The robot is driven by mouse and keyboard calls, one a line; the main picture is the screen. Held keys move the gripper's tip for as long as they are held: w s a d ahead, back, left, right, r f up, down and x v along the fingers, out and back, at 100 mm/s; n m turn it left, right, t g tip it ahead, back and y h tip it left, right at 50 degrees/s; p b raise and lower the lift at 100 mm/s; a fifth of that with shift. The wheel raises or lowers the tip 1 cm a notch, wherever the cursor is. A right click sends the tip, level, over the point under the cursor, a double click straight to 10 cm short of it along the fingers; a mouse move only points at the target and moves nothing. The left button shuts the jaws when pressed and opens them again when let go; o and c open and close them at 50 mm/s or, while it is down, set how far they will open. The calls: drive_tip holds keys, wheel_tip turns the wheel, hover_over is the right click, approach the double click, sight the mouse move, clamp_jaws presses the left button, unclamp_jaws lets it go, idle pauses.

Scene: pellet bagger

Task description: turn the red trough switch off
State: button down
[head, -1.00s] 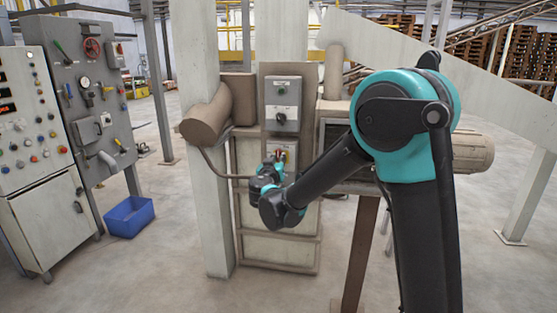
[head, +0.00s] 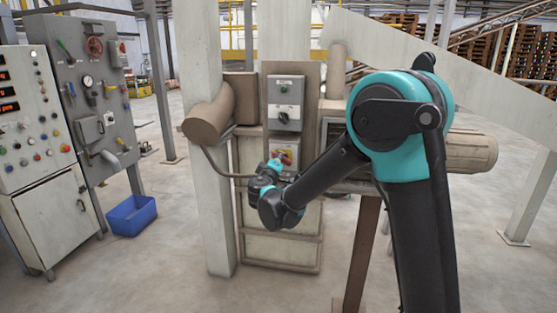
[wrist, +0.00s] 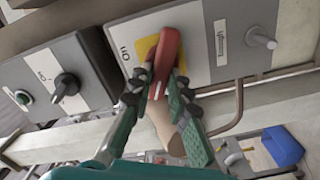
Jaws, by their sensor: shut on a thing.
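The red trough switch (wrist: 167,58) is a red handle on a yellow plate (wrist: 147,49), set on a light grey box (wrist: 205,25). In the wrist view, my gripper (wrist: 164,80) has one finger on each side of the red handle and is shut on it. An "On" label shows on the box beside the yellow plate. In the head view, the box's red and yellow switch (head: 286,156) shows just above my wrist, on the panel below a grey switch box. My fingertips are hidden there.
The grey box with a black rotary knob (head: 284,113) sits just above; it also shows in the wrist view (wrist: 64,86). A brown bent pipe (head: 215,165) runs left of my wrist. A control cabinet (head: 40,150) and blue bin (head: 131,215) stand left on the floor.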

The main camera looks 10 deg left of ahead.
drive_tip(key=n, duration=0.5)
drive_tip(key=shift+w+a+f, duration=0.1)
drive_tip(key=shift+f, duration=0.15)
drive_tip(key=shift+n, duration=0.4)
drive_tip(key=c, duration=1.4)
unclamp_jaws()
drive_tip(key=shift+c, duration=0.2)
drive_tip(key=s, duration=1.2)
drive_tip(key=shift+f, duration=0.1)
